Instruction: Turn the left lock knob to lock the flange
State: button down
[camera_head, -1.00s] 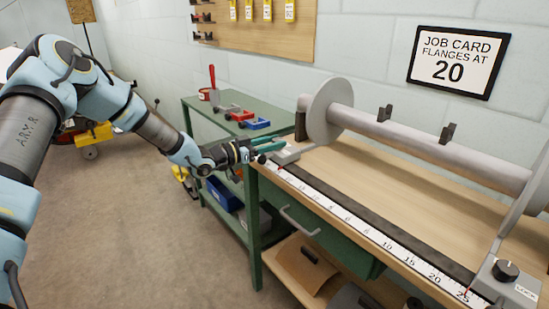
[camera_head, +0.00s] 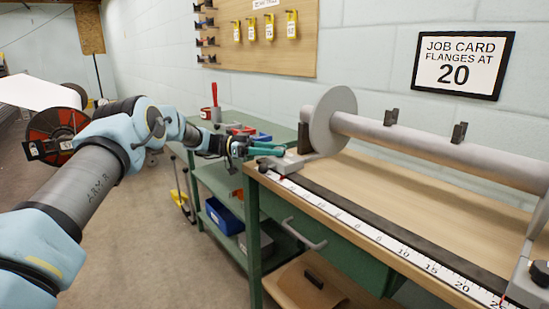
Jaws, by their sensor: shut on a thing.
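The left flange (camera_head: 334,118) is a grey disc at the left end of the grey roller (camera_head: 440,150). Its carriage (camera_head: 296,160) sits at the low end of the white scale (camera_head: 380,238). My gripper (camera_head: 270,150), with teal fingers, is at the left side of this carriage, shut on the left lock knob. The knob itself is hidden by the fingers, so its turn angle cannot be seen. The right lock knob (camera_head: 541,270) shows partly at the right edge, on the right flange's carriage (camera_head: 530,285).
The wooden bench top (camera_head: 420,205) is clear behind the scale. A drawer handle (camera_head: 303,235) sticks out below its front edge. A green side table (camera_head: 205,130) with tools stands behind my gripper. The job card (camera_head: 462,64) on the wall reads "FLANGES AT 20".

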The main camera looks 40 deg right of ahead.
jog(key=shift+s+d+r+m+g+y+b, duration=0.1)
jog(key=shift+d+r+m+g+y+b, duration=0.1)
jog(key=shift+m+g+y+b, duration=0.5)
jog(key=shift+c, duration=2.2)
grip_release()
jog(key=shift+a+f, duration=0.1)
jog(key=shift+t, duration=0.3)
